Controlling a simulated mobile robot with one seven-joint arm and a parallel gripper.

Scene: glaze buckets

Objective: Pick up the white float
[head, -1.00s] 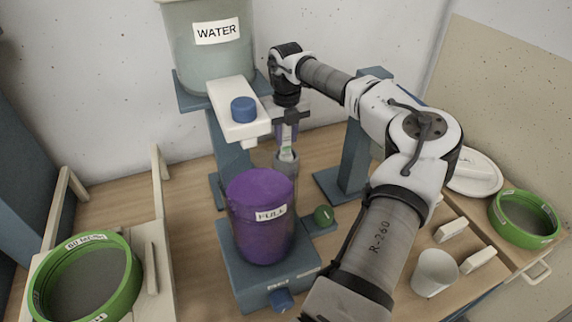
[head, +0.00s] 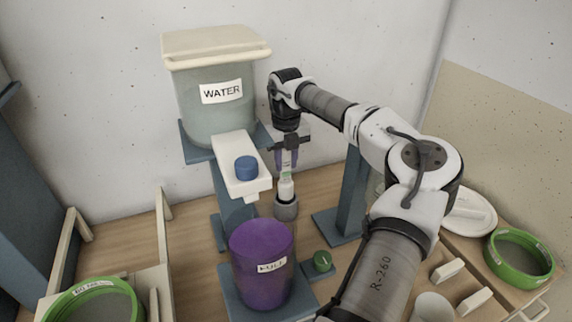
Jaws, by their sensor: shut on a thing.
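The float is upright above a small grey cup-like holder (head: 286,209). Its lower end meets the holder's rim in the picture; I cannot tell whether it is clear of it. The fingers hide part of the float's top.
A WATER tank (head: 215,110) with a white spout block (head: 236,150) and blue cap (head: 246,168) stands left of my gripper. A purple FULL bucket (head: 262,275) stands in front. A blue post (head: 351,195) stands to the right.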

